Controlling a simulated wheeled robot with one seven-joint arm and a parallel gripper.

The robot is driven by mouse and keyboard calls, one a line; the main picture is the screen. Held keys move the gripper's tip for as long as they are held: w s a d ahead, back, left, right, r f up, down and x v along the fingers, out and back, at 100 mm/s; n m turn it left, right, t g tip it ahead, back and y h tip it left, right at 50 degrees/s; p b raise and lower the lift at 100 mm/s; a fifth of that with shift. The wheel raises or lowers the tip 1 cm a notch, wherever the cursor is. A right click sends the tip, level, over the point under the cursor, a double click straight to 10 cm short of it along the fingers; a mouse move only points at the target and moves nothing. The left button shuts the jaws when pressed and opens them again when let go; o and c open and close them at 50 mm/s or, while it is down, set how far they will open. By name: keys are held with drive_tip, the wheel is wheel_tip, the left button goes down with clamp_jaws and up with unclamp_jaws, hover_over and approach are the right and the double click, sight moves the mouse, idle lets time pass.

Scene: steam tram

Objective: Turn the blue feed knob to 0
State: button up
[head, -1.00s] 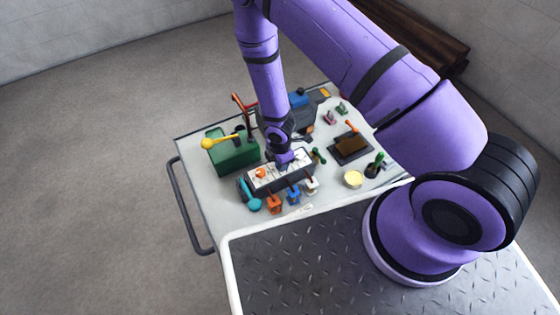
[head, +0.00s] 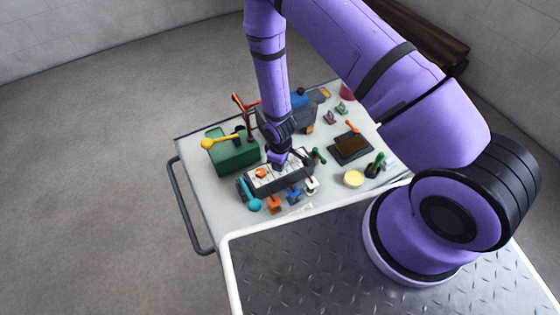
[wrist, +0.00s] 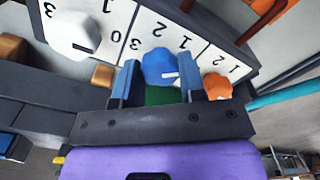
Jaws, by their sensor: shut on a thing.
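The blue feed knob (wrist: 159,68) sits on a white dial plate (wrist: 125,20) with black numerals, in the wrist view. It has a short white mark pointing to the right in that view. My gripper (wrist: 160,82) has its blue-padded fingers on either side of the knob and is shut on it. The numeral 2 is above the knob, a 3 to its upper left and a 1 to its upper right; I cannot make out its 0. In the head view my gripper (head: 279,162) is down at the panel (head: 267,188) and hides the blue knob.
An orange knob (wrist: 217,86) is close beside my right finger and a white knob (wrist: 72,34) is farther left. Orange (head: 274,204), blue (head: 293,195) and white (head: 311,185) levers line the panel's front. A green box (head: 233,156) with a yellow-ended lever stands left.

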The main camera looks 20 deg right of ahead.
drive_tip(key=m, duration=0.3)
drive_tip(key=shift+m, duration=2.3)
drive_tip(key=o, duration=0.9)
wheel_tip(320, 180, up, 11)
drive_tip(key=shift+f, duration=0.1)
